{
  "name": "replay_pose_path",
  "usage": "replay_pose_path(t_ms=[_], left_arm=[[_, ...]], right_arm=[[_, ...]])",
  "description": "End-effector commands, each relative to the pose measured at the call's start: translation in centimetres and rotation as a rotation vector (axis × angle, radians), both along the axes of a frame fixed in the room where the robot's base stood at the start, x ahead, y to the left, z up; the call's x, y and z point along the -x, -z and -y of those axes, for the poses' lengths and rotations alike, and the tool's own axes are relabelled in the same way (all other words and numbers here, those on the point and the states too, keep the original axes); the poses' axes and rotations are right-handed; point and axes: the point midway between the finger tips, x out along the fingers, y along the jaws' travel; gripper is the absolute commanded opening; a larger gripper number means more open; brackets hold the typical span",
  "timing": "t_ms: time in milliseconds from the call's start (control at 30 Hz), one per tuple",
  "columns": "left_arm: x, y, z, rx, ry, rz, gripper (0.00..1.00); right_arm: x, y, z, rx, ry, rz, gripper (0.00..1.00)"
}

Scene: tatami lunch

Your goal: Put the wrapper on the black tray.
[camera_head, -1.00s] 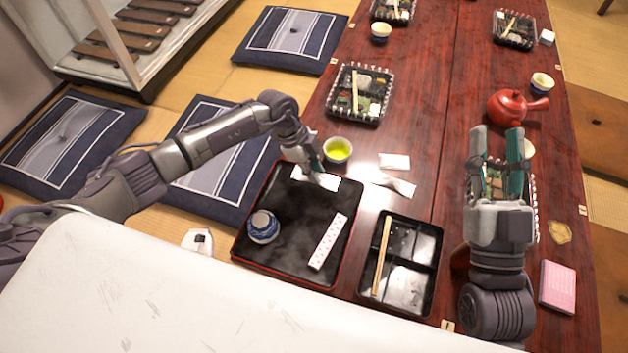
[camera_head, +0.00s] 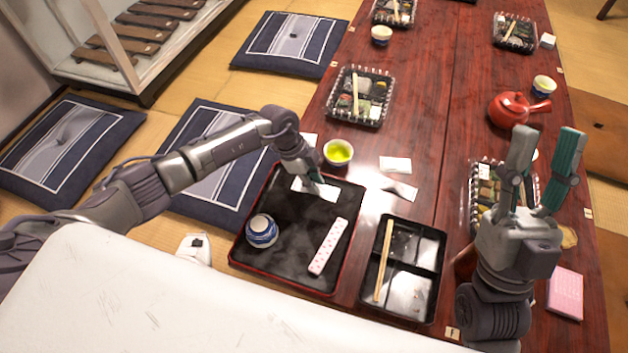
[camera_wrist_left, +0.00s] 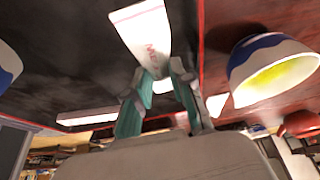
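The white wrapper (camera_head: 327,191), with red print in the left wrist view (camera_wrist_left: 146,38), is at the far part of the black tray. My left gripper (camera_head: 313,183) reaches down over that part of the tray. In the left wrist view, its fingertips (camera_wrist_left: 165,73) are close together around one end of the wrapper. I cannot tell whether the wrapper's underside touches the tray. The black tray (camera_head: 283,272) has a red rim and also carries a blue-and-white cup (camera_head: 262,231) and a dotted strip (camera_head: 328,246). My right gripper (camera_head: 546,160) is open and empty, raised over the table's right side.
A bowl of green tea (camera_head: 338,152) stands just beyond the tray. Small white papers (camera_head: 395,164) lie right of it. A black divided box (camera_head: 425,271) with chopsticks (camera_head: 383,260) is beside the tray. A red teapot (camera_head: 507,109) stands farther right.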

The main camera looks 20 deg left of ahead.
Motion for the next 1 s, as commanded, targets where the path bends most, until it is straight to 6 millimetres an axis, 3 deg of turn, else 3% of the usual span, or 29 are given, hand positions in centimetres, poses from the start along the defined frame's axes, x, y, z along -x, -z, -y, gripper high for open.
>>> replay_pose_path(t_ms=[33, 133, 467, 567, 767, 1000], left_arm=[[0.0, 0.0, 0.0, 0.000, 0.000, 0.000, 0.33], [0.0, 0.0, 0.0, 0.000, 0.000, 0.000, 0.46], [0.0, -0.3, 0.0, 0.000, 0.001, 0.000, 0.46], [0.0, -0.9, -0.3, 0.000, 0.000, 0.001, 0.46], [-0.1, -3.3, -1.3, -0.001, 0.001, 0.001, 0.46], [-0.1, -6.9, -2.8, -0.001, -0.001, 0.002, 0.46]], right_arm=[[0.0, 0.0, 0.0, 0.000, 0.000, 0.000, 0.40], [0.0, 0.0, 0.0, 0.000, 0.000, -0.001, 0.40], [0.0, -0.1, 0.0, 0.001, 0.000, -0.002, 0.40], [-0.9, 0.4, -0.1, 0.018, 0.004, -0.060, 0.40], [-4.0, 2.7, -0.5, 0.086, 0.017, -0.285, 0.40], [-6.9, 7.5, -0.6, 0.180, 0.035, -0.616, 0.40]])
